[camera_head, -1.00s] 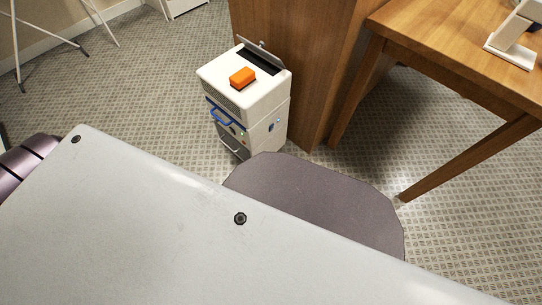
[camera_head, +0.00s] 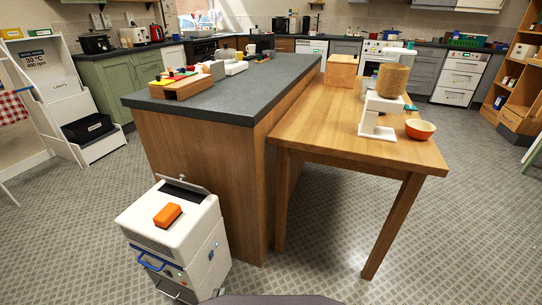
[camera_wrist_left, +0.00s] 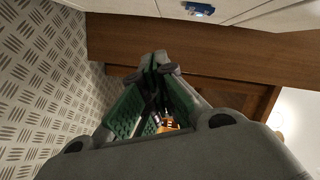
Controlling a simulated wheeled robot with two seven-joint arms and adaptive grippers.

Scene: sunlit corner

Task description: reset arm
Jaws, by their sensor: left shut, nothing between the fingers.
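My left gripper (camera_wrist_left: 161,62) shows in the left wrist view, with green-lined fingers that come together at the tips. It is shut with nothing between the fingers. A wooden surface lies behind its tips, and patterned floor shows to the left. In the head view neither gripper shows; only a dark rounded part of my own body is at the bottom edge. My right gripper is in no view.
A white box-shaped machine (camera_head: 193,250) with an orange block (camera_head: 167,215) on top stands at lower left. A grey-topped island (camera_head: 240,92) and a wooden table (camera_head: 345,128) stand ahead. An orange bowl (camera_head: 420,129) sits on the table. Floor is clear at right.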

